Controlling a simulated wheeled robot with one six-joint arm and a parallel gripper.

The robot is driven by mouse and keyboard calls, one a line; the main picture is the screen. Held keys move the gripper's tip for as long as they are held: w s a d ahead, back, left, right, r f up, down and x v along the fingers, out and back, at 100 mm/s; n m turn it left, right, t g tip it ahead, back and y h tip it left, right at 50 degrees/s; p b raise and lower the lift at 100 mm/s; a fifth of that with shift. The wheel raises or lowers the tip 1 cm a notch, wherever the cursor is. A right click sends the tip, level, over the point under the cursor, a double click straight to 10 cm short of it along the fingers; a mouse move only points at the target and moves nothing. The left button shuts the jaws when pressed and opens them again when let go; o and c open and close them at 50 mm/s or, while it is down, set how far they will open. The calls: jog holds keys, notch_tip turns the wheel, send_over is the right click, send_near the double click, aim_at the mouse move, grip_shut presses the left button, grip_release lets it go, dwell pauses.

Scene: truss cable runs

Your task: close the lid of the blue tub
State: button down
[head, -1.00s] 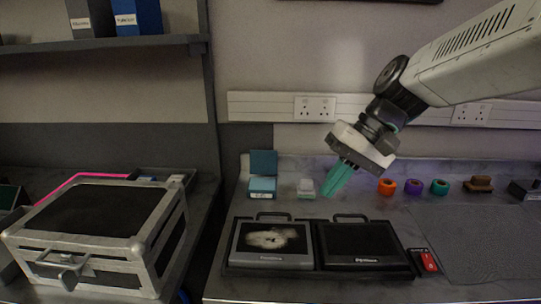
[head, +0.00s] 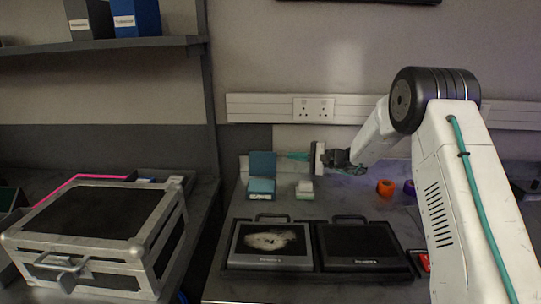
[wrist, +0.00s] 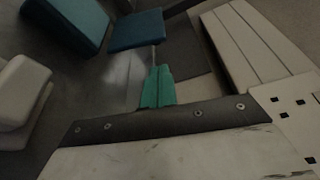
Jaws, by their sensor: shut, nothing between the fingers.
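The blue tub (head: 261,190) stands at the back left of the grey worktop. Its blue lid (head: 262,164) is raised, standing nearly upright at the tub's back. In the wrist view the tub (wrist: 68,22) is at the upper left and the lid (wrist: 136,30) is at the top middle. My gripper (head: 290,155) is shut and empty, its teal fingers pointing left at about the height of the lid. In the wrist view the fingertips (wrist: 159,70) lie just below the lid; I cannot tell whether they touch it.
A white tub (head: 304,190) stands right of the blue one, below my gripper. Two dark cases (head: 318,246) lie in front. Orange (head: 385,187) and purple (head: 409,187) rings are to the right. A socket rail (head: 265,108) runs along the wall behind.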

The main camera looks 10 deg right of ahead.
aim_at(270, 154)
jog(key=x, duration=1)
jog(key=shift+w+d+f, duration=0.15)
jog(key=shift+w+d, duration=0.05)
jog(key=shift+w, duration=0.15)
